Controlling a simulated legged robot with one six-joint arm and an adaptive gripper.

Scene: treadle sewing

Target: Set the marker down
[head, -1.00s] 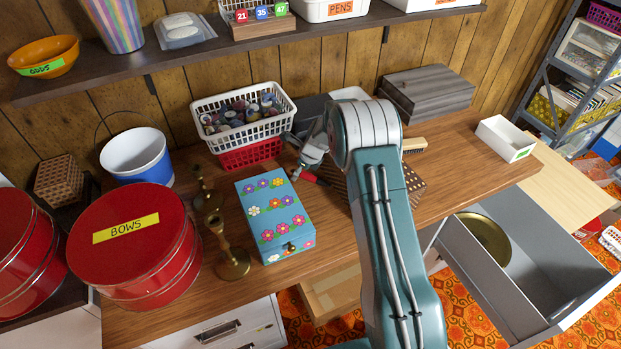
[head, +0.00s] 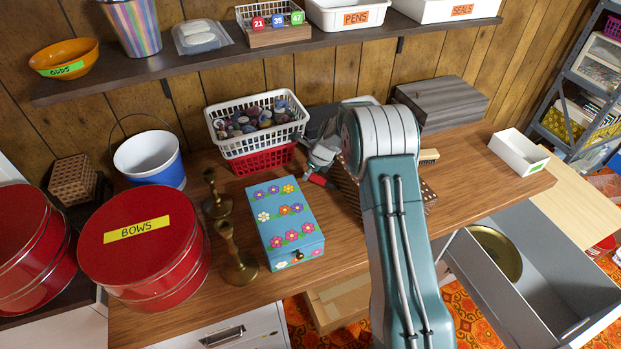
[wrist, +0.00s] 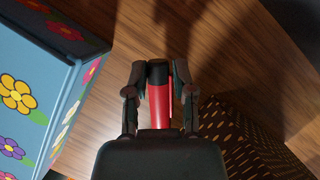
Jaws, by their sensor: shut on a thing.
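The red marker (wrist: 158,103) with a black end is between the fingers of my gripper (wrist: 159,80) in the wrist view. The gripper is shut on it, and its black end points away from the palm, toward the wooden table. In the head view the red marker (head: 318,180) shows just right of the flowered box, under my gripper (head: 313,172). My arm hides part of that area. I cannot tell whether the marker touches the table (head: 190,245).
The blue flowered box (head: 283,222) stands close on the left, and a dark perforated block (wrist: 238,135) close on the right. Behind are stacked baskets (head: 258,125). Brass candlesticks (head: 233,258) and the red BOWS tin (head: 140,245) stand further left. Bare wood lies between box and block.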

